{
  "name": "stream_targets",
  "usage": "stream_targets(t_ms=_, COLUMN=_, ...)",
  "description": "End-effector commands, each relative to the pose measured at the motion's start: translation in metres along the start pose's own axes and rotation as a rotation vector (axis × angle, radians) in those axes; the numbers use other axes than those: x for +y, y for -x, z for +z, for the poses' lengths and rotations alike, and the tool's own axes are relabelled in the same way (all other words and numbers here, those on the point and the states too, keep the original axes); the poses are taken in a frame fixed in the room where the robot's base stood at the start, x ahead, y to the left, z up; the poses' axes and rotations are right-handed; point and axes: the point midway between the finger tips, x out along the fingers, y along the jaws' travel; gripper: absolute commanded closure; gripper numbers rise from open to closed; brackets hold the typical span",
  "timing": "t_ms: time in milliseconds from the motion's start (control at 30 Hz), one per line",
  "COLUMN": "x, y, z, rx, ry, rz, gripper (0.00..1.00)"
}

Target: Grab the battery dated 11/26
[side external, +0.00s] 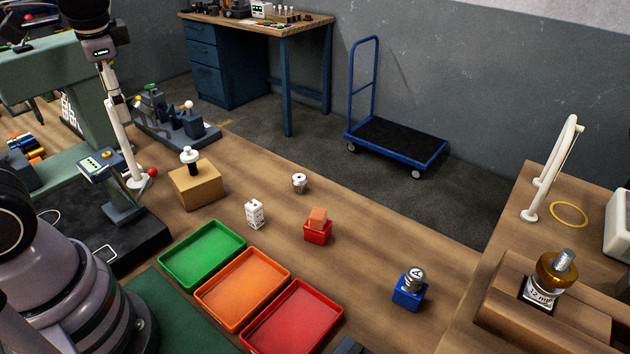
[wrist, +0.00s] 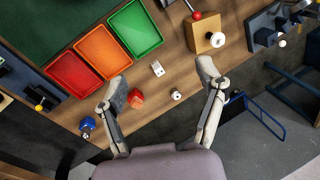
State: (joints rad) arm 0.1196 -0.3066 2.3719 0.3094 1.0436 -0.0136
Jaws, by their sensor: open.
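I cannot read an 11/26 date on anything. A white block with dark marks (side external: 255,213) stands upright on the bench behind the trays, and it shows in the wrist view (wrist: 157,68). A small white-and-metal cylinder (side external: 299,184) stands behind it. An orange block (side external: 318,216) sits in a red holder (side external: 318,234). A silver-topped piece with a dark mark (side external: 413,277) sits in a blue holder (side external: 408,296). Which of these is a battery is unclear. My gripper (wrist: 162,73) is open and empty, high above the bench, its fingers spread either side of the white block in the wrist view.
Green (side external: 166,259), orange (side external: 202,295) and red (side external: 247,346) trays lie in front. A wooden box (side external: 198,190) with a black-and-white knob stands behind left. A raised wooden stand (side external: 500,310) holds a labelled amber-topped piece at right. Bare bench separates the small items.

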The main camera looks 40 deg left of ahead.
Motion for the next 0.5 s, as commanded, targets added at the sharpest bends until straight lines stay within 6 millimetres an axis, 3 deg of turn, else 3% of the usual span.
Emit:
stream_targets(t_ms=267, x=-0.017, y=-0.061, z=-0.061, rx=-0.432, ry=-0.419, rz=-0.284, gripper=0.30)
stream_targets(t_ms=500, x=-0.008, y=-0.127, z=-0.123, rx=-0.711, ry=-0.801, rz=-0.581, gripper=0.30)
